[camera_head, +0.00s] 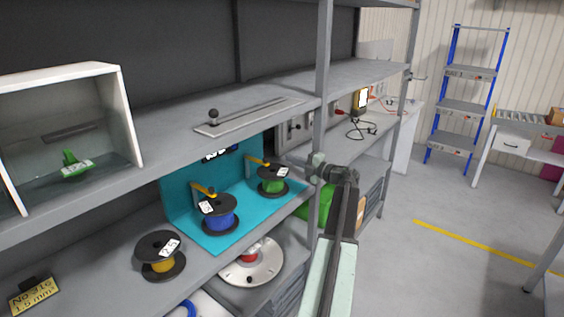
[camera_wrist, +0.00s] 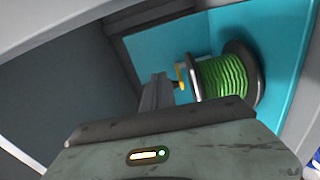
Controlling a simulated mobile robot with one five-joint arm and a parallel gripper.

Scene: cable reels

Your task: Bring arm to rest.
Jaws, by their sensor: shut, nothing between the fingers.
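My arm reaches up from the bottom of the head view beside the shelf post, and my gripper (camera_head: 314,163) is at its end, turned left toward the shelf. The gripper's fingers (camera_wrist: 158,92) show in the wrist view as a narrow grey shape, shut and empty. The green cable reel (camera_head: 271,184) stands on the teal board (camera_head: 235,230), left of my gripper and apart from it. The green reel also shows in the wrist view (camera_wrist: 222,78), right of the fingers. The exact fingertips are small in the head view.
A blue reel (camera_head: 219,219) stands on the teal board and a yellow reel (camera_head: 160,262) on the shelf. The grey shelf post (camera_head: 321,100) is close to my arm.

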